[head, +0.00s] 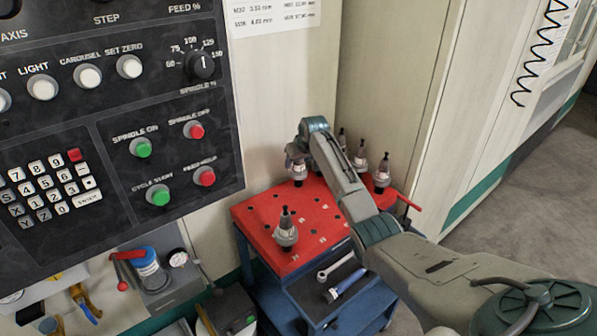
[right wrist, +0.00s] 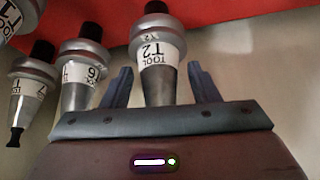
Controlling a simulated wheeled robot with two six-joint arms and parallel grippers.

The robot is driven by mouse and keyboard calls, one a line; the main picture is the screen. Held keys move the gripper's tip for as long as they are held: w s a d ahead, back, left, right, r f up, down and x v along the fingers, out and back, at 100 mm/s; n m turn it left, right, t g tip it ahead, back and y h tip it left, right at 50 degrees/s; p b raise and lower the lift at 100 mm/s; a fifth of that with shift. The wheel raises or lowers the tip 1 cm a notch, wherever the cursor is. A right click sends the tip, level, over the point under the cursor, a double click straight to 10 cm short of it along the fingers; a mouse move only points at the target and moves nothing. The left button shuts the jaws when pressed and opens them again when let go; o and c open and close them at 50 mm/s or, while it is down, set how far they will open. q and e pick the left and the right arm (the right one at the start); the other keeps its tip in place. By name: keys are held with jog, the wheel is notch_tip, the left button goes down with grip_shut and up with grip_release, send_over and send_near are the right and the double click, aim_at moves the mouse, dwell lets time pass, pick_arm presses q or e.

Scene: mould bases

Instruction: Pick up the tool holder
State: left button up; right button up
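Several grey tool holders with dark tips and white labels stand in the red top of a blue cart. One tool holder (head: 286,232) stands at the front, and another (head: 299,172) is at the back left, beside the end of my right arm. In the right wrist view, a tool holder labelled T2 (right wrist: 158,55) is between the fingers of my right gripper (right wrist: 161,80). The fingers are spread, with a visible gap on each side of the holder. The head view mostly hides this gripper (head: 297,151). My left gripper is not in view.
The cart's red top (head: 262,212) has several empty holes. A wrench (head: 336,265) lies on the shelf below. A machine control panel (head: 120,100) stands at left. Other tool holders (head: 382,172) stand at the back right, close to my arm; neighbours (right wrist: 80,75) crowd the gripper's left.

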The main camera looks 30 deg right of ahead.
grip_shut()
jog(key=shift+w+r, duration=0.1)
